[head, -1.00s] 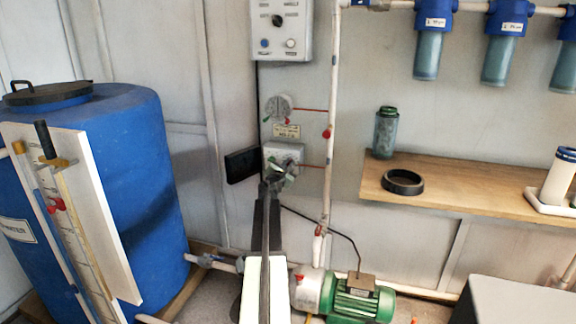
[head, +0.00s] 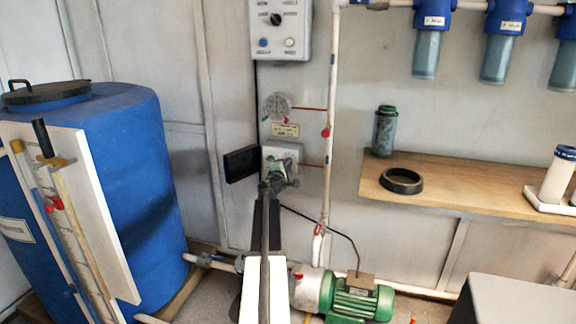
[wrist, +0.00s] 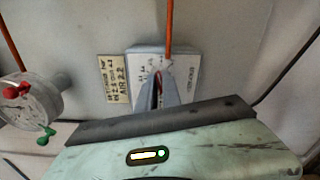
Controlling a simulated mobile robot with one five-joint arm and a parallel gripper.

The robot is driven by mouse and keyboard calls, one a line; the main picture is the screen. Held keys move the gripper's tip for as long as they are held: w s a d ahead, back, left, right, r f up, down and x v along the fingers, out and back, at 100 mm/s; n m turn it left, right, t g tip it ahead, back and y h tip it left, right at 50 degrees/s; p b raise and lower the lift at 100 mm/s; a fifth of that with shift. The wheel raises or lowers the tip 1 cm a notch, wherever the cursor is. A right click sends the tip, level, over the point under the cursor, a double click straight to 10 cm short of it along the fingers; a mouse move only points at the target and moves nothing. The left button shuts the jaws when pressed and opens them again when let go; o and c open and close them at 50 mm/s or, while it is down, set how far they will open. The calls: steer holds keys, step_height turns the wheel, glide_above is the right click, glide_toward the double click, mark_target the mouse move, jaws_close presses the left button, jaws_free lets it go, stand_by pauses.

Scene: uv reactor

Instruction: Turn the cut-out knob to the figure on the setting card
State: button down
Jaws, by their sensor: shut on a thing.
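The cut-out box (head: 294,152) is a pale square housing on the wall, with a printed scale on its face in the wrist view (wrist: 135,62). My gripper (head: 283,172) is at its front. In the wrist view my gripper's fingers (wrist: 160,90) are shut on the cut-out knob, which they mostly hide; a thin bit of red shows between them. The knob's pointer cannot be made out. The setting card (head: 286,130) is a cream label above the box; it also shows beside the box in the wrist view (wrist: 116,79), its small print hard to read.
A round gauge (head: 278,107) with red and green markers is above the card. A black panel (head: 242,164) is left of the box, and a white pipe (head: 331,110) runs to its right. A green pump (head: 358,302) stands below. A control box (head: 281,28) hangs above.

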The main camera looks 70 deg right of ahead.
steer(key=shift+m, duration=0.5)
steer(key=c, duration=1.5)
jaws_free()
steer(key=shift+a, duration=0.15)
steer(key=a, duration=0.7)
steer(key=shift+s+a, duration=0.25)
steer(key=shift+a, duration=0.05)
